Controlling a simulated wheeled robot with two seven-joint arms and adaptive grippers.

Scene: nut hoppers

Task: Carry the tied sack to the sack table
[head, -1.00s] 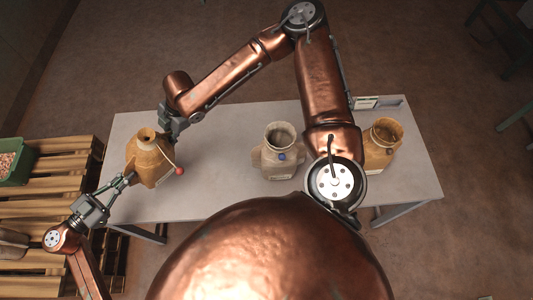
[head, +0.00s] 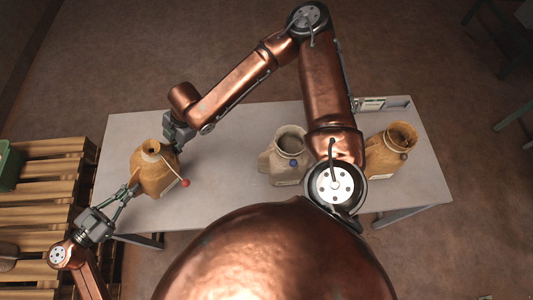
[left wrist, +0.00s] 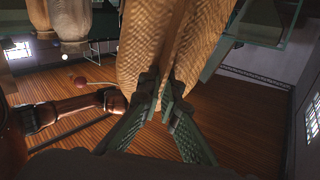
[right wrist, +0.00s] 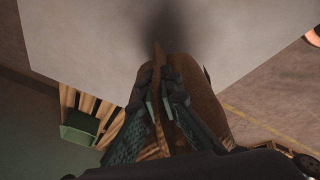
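A tan sack (head: 155,172) with a cord round its neck and a red ball (head: 185,183) on the cord is upright at the left end of the grey table (head: 225,130). I cannot tell whether its base touches the tabletop. My left gripper (head: 131,190) is shut on its near left side; the left wrist view shows the fingers pinching the cloth of the sack (left wrist: 150,45). My right gripper (head: 172,139) reaches over to its far right side. In the right wrist view its fingers are closed on a fold of the sack (right wrist: 205,95).
A wooden pallet (head: 50,190) and part of a green bin (head: 9,165) lie left of the table. The tabletop between the left and middle sacks is clear.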

